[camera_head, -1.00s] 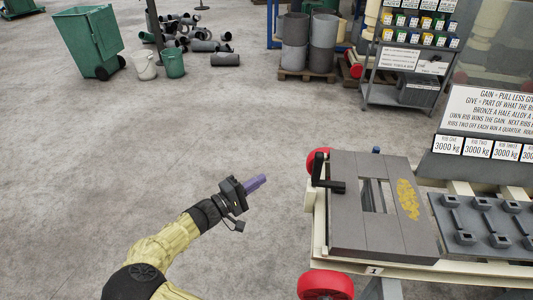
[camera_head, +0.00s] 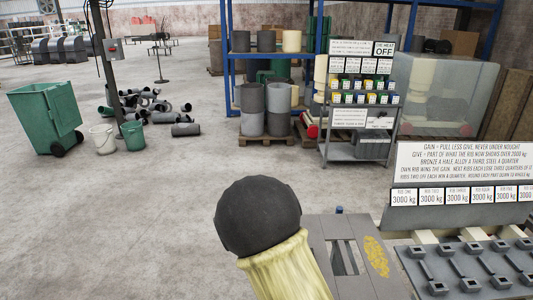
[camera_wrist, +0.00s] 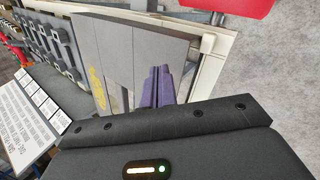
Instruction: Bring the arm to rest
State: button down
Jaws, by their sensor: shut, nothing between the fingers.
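In the head view my arm (camera_head: 280,262) is bent up, with a dark rounded joint covering the left part of the grey bench top. My gripper is out of sight there. In the wrist view my gripper (camera_wrist: 158,70) shows its two purple fingers pressed together, with nothing between them. They appear over the grey slatted top (camera_wrist: 125,50) of the cream-framed bench; their height above it I cannot tell.
A shelf rack (camera_head: 358,148) and a pallet of cylinders (camera_head: 266,142) stand behind. A green bin (camera_head: 45,115) stands far left.

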jog(key=s+d+r+m+t+y, duration=0.2)
jog(key=s+r+y, duration=0.4)
jog(key=s+r, duration=0.3)
jog(key=shift+s+d+r+m+t+y+p, duration=0.3)
jog(key=shift+d+r+m+t+p, duration=0.2)
jog(key=shift+d+m, duration=0.5)
jog(key=shift+w, duration=0.2)
